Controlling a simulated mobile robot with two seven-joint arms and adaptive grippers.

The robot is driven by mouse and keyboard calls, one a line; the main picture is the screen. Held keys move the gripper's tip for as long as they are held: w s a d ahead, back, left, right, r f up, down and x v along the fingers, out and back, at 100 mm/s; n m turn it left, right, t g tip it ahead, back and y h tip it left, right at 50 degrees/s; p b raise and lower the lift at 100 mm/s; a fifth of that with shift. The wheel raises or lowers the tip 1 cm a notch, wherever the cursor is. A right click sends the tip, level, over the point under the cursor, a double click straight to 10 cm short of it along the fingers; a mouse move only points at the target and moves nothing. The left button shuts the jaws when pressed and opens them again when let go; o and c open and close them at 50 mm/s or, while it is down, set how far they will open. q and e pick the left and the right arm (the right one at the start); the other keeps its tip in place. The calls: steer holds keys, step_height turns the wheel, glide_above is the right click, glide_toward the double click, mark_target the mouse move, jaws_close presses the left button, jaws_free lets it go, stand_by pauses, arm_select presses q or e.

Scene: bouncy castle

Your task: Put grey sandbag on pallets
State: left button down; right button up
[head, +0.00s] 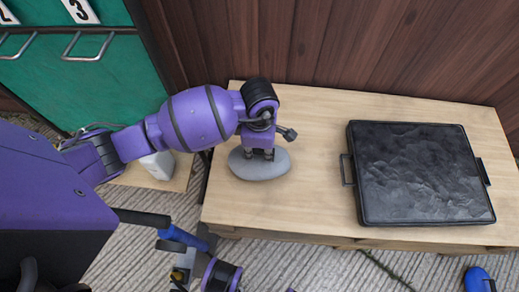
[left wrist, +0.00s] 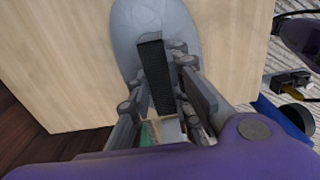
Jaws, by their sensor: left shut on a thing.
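The grey sandbag (head: 259,165) is a smooth, oval, light-grey bag at the left end of a light wooden platform (head: 310,190), whose front edge looks like pallets. My left gripper (head: 258,154) points down onto the middle of the bag and is shut on it. The bag appears to be at or just above the wood; I cannot tell if there is a gap. In the left wrist view the bag (left wrist: 150,18) shows beyond the fingers, with a dark ribbed strip between them. My right gripper is not clearly in view.
A black tray-like slab (head: 415,175) with side handles takes up the platform's right part. Bare wood lies between it and the bag. A brown plank wall (head: 340,45) stands behind. Green drawers (head: 80,75) stand at left. A white item (head: 158,165) sits low at left.

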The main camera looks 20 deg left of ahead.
arm_select(q)
steer(key=shift+w+f, duration=0.15)
steer(key=shift+f, duration=0.05)
arm_select(e)
steer(key=shift+w+a, duration=0.1)
steer(key=shift+w, duration=0.4)
arm_select(q)
steer(key=shift+f, duration=0.1)
arm_select(e)
steer(key=shift+f, duration=0.15)
arm_select(q)
steer(key=c, duration=1.6)
jaws_free()
arm_select(e)
steer(key=shift+s, duration=0.35)
steer(key=shift+s, duration=0.1)
arm_select(q)
steer(key=shift+r+p, duration=1.1)
steer(key=shift+r, duration=5)
arm_select(e)
steer(key=shift+w+a+r, duration=0.1)
steer(key=shift+w+r, duration=0.2)
steer(key=shift+r, duration=0.25)
steer(key=shift+w+r, duration=0.3)
steer(key=shift+r, duration=0.25)
